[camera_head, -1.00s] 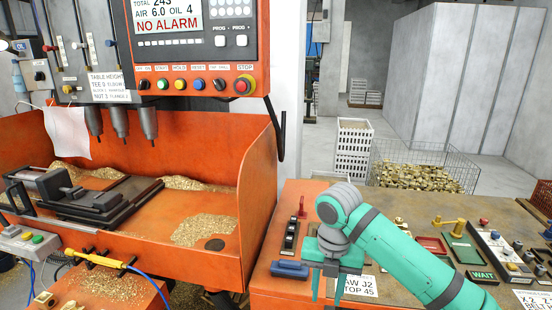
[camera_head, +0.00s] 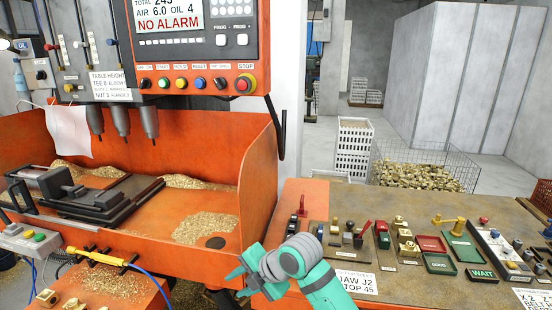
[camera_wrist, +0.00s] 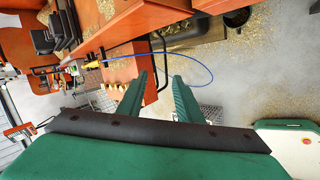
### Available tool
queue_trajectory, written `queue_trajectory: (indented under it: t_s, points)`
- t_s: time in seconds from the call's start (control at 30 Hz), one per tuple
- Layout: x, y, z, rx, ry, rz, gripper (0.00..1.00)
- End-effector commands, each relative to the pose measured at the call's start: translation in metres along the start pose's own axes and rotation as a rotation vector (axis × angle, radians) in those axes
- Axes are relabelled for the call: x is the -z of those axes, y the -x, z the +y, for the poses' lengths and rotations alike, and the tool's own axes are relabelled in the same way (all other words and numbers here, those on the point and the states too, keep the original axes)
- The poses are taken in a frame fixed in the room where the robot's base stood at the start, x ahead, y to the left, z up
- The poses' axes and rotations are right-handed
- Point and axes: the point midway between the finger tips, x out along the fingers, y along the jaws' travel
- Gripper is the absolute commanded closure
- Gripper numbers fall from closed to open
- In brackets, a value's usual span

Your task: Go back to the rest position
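My gripper (camera_head: 238,283) is green and grey and points left in the head view, near the bench's front left corner and the drilling machine's right end. In the wrist view my gripper (camera_wrist: 160,76) shows two green fingers well apart with nothing between them. My green arm comes in from the bottom of the head view and covers part of a white label on the bench.
The orange drilling machine (camera_head: 255,190) stands at left, with brass chips in its tray. The workbench (camera_head: 400,283) at right bears switches, small parts and trays. A wire basket (camera_head: 466,178) of brass parts is behind. A blue hose (camera_wrist: 205,66) crosses the wrist view.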

Motion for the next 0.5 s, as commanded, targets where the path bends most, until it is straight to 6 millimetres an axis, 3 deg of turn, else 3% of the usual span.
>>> queue_trajectory:
  t_s: [0.1,0.3,0.5]
  points:
    - [0.017,-0.022,0.022,-0.146,-0.120,0.020,0.68]
    - [0.037,-0.043,0.050,-0.367,-0.341,0.050,0.68]
    - [0.051,-0.057,0.061,-0.560,-0.581,0.085,0.68]
